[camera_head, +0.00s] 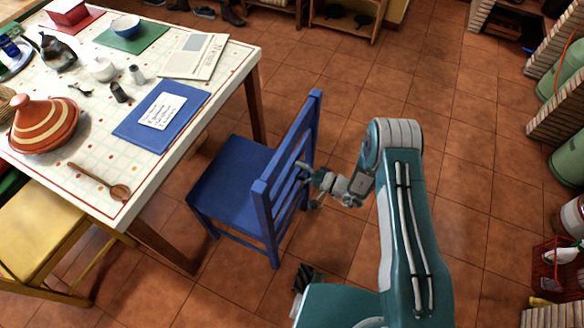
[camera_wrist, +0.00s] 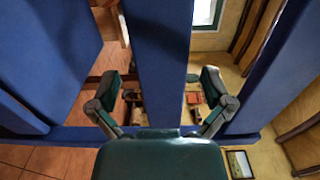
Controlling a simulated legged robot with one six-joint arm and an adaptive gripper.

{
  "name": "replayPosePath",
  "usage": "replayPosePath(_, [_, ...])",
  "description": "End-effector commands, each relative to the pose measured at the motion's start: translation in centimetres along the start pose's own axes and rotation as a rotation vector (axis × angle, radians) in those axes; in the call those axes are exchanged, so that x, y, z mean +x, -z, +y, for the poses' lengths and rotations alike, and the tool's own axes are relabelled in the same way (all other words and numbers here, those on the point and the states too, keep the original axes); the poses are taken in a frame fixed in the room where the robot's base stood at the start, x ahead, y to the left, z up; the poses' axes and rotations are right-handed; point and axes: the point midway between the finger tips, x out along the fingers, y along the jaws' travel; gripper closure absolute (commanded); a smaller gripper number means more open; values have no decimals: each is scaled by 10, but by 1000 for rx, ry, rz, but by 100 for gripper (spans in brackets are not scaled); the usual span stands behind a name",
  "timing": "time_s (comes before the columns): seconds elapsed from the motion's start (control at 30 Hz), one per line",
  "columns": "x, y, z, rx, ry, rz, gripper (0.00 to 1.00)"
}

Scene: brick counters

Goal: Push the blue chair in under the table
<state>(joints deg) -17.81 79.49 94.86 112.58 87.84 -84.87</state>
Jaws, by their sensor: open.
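The blue chair (camera_head: 238,185) stands upright on the tiled floor at the table's right side, its backrest on the right, away from the table. Its seat front is close to the white-topped table (camera_head: 190,120); how far it reaches under the edge is hard to tell. My gripper (camera_head: 308,186) is at the outer side of the backrest. In the wrist view my gripper (camera_wrist: 160,90) is open, its two fingers on either side of a blue backrest slat (camera_wrist: 155,50). I cannot tell whether the fingers touch the slat.
A yellow chair (camera_head: 40,230) stands at the front left. Floor (camera_head: 460,150) right of my arm is clear. Green gas bottles (camera_head: 570,155) stand far right.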

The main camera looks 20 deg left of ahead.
Motion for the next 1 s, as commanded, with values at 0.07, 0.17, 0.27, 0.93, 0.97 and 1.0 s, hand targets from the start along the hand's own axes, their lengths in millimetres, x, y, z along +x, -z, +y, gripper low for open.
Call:
replayPosePath(0.07, [14,-1,0,0,1,-3,0])
replayPosePath(0.17, [25,-1,0,0,2,-2,0])
replayPosePath(0.27, [31,0,0,0,1,0,0])
replayPosePath(0.93, [33,0,1,1,-2,0,91])
replayPosePath(0.97, [33,0,1,1,-2,0,91])
replayPosePath(1.0, [33,0,1,1,-2,0,91])
